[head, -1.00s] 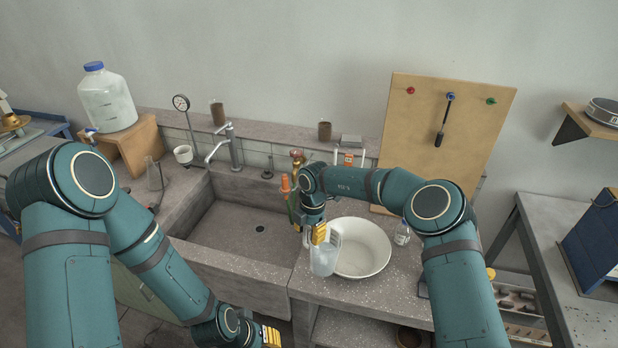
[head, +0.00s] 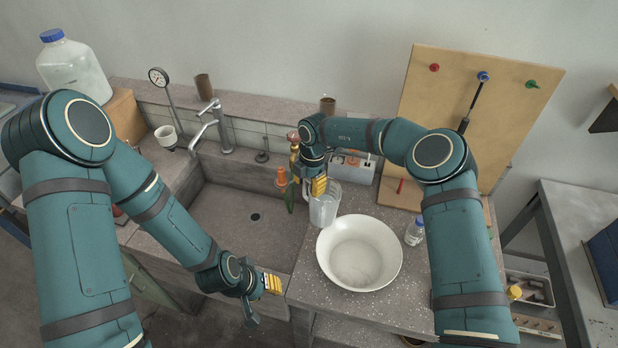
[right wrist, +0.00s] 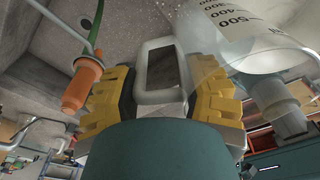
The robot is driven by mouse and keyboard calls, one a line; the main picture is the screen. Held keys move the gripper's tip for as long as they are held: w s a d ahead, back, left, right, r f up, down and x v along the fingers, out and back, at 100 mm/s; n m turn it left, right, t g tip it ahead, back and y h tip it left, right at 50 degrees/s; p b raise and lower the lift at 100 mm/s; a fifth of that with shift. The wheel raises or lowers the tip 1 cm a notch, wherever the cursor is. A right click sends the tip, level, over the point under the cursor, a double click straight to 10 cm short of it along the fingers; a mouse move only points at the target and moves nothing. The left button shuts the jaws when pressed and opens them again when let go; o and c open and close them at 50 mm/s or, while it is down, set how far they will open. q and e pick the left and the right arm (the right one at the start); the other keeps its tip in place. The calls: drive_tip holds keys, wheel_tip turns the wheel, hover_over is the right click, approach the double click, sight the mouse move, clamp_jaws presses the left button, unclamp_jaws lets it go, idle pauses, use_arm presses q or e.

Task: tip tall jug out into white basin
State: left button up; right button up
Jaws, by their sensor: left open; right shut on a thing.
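The tall jug (head: 324,208) is a clear, translucent vessel, upright at the back left of the white basin in the head view. Its printed scale shows in the right wrist view (right wrist: 238,30). My right gripper (head: 319,186) is shut on the jug's handle (right wrist: 161,72), between yellow finger pads. Whether the jug touches the counter is hard to tell. The white basin (head: 331,262) is a wide round bowl on the counter, with a little cloudy content or shading at its bottom. My left gripper (head: 272,285) is open and empty in front of the sink, left of the basin.
The concrete sink (head: 225,222) lies left of the basin, with a tap (head: 222,135) behind it. An orange-handled tool (right wrist: 83,82) stands close beside the right gripper. A small bottle (head: 414,232) stands right of the basin. A pegboard (head: 460,120) leans behind.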

drive_tip(key=shift+s+d+r+t+y, duration=0.6)
drive_tip(key=shift+s+d+r+t, duration=0.1)
drive_tip(key=shift+r, duration=0.15)
drive_tip(key=shift+s+d+r+t+y, duration=0.7)
drive_tip(key=shift+s+r+t+y, duration=0.05)
drive_tip(key=shift+s+t+y, duration=0.05)
drive_tip(key=shift+w+a, duration=0.1)
drive_tip(key=shift+s+d+r+t+y, duration=0.4)
drive_tip(key=shift+s+d+t, duration=0.2)
drive_tip(key=shift+s+d, duration=0.1)
